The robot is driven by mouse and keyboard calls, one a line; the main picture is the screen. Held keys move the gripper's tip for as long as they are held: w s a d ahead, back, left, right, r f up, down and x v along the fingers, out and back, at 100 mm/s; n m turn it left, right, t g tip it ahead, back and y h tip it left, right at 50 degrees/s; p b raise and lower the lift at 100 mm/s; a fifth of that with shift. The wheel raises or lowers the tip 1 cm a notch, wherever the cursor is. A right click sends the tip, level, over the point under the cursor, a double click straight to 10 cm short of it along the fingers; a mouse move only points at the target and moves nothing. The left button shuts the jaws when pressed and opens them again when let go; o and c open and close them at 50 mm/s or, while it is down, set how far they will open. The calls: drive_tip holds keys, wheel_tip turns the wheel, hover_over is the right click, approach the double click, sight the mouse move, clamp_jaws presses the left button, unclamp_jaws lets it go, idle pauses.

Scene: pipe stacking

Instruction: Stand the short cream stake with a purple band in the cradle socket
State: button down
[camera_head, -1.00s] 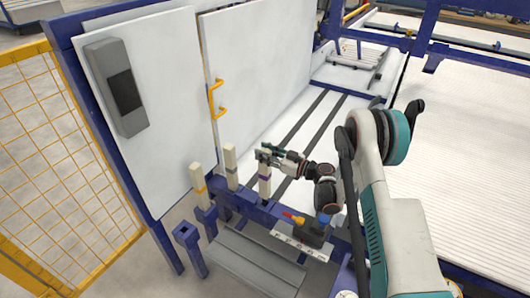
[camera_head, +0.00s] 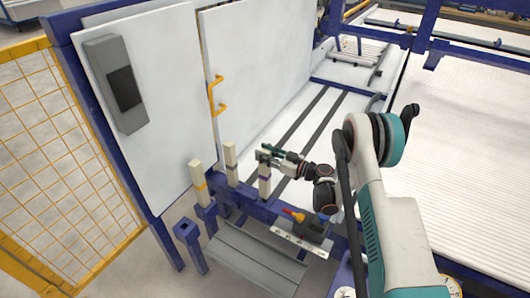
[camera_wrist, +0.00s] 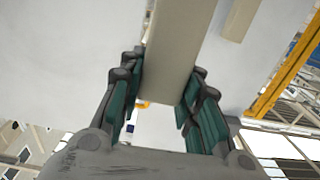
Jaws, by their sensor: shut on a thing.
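The short cream stake with a purple band (camera_head: 265,185) is upright in the head view. My gripper (camera_head: 265,157) is shut on its upper part. In the wrist view the stake (camera_wrist: 176,45) runs between the fingers of my gripper (camera_wrist: 162,92). The stake's lower end meets the blue cradle frame (camera_head: 262,209) in the picture. I cannot tell whether it is inside a socket or just above or behind the frame. An open-topped blue socket post (camera_head: 187,230) stands empty at the front left.
A cream stake with a yellow-orange band (camera_head: 199,180) and another cream stake (camera_head: 231,160) stand upright left of my gripper. White panels rise behind.

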drive_tip(key=shift+f, duration=0.3)
idle(0.4)
drive_tip(key=shift+f, duration=1.05)
drive_tip(key=c, duration=1.1)
unclamp_jaws()
drive_tip(key=v, duration=0.7)
drive_tip(key=shift+s+d, duration=0.15)
drive_tip(key=shift+d, duration=0.05)
